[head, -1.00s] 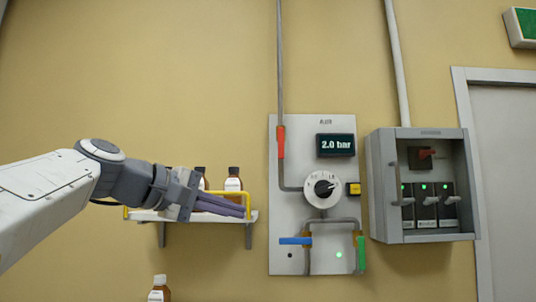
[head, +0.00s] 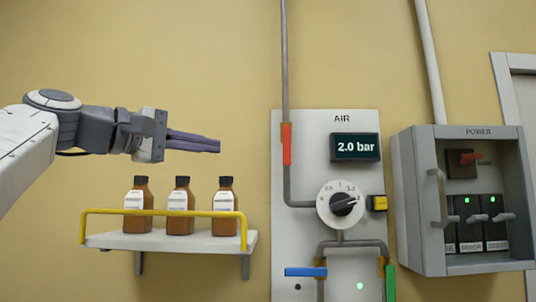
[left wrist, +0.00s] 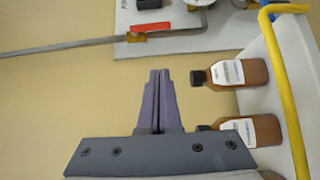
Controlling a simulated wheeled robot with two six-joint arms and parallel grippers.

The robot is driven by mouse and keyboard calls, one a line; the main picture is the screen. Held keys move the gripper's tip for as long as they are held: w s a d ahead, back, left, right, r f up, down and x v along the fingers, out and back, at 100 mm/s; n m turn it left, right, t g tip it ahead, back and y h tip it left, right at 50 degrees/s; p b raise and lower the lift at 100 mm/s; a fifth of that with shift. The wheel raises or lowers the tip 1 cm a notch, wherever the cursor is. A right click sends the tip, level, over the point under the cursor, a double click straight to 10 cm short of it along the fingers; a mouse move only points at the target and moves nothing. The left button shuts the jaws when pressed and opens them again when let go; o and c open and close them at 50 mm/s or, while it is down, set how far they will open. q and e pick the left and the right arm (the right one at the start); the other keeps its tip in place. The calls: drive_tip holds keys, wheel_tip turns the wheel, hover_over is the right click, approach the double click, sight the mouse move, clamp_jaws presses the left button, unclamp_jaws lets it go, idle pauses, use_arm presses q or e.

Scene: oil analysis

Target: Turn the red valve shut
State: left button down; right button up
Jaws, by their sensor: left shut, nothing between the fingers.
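The red valve handle (head: 286,144) sits on the vertical pipe at the upper left of the grey AIR panel. Its lever lies in line with the pipe, pointing down. It also shows in the left wrist view (left wrist: 151,27), at the top. My left gripper (head: 218,146) is shut and empty, above the bottle shelf and left of the red handle, at about the handle's height. There is a gap of bare wall between them. In the left wrist view the closed fingers (left wrist: 160,75) point toward the panel. My right gripper is not in view.
A white shelf (head: 110,240) with a yellow rail (head: 165,212) holds three brown bottles (head: 180,207) below my gripper. The panel has a 2.0 bar display (head: 356,147), a dial (head: 342,204), a blue handle (head: 306,271) and a green handle (head: 390,282). A POWER box (head: 405,200) stands right.

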use_arm(q)
drive_tip(key=shift+d, duration=0.1)
drive_tip(key=p, duration=0.6)
approach(287, 146)
drive_tip(key=shift+w+d+f, duration=0.65)
drive_tip(key=shift+w+d, duration=1)
drive_tip(key=shift+w, duration=1.1)
drive_tip(key=shift+f, duration=0.1)
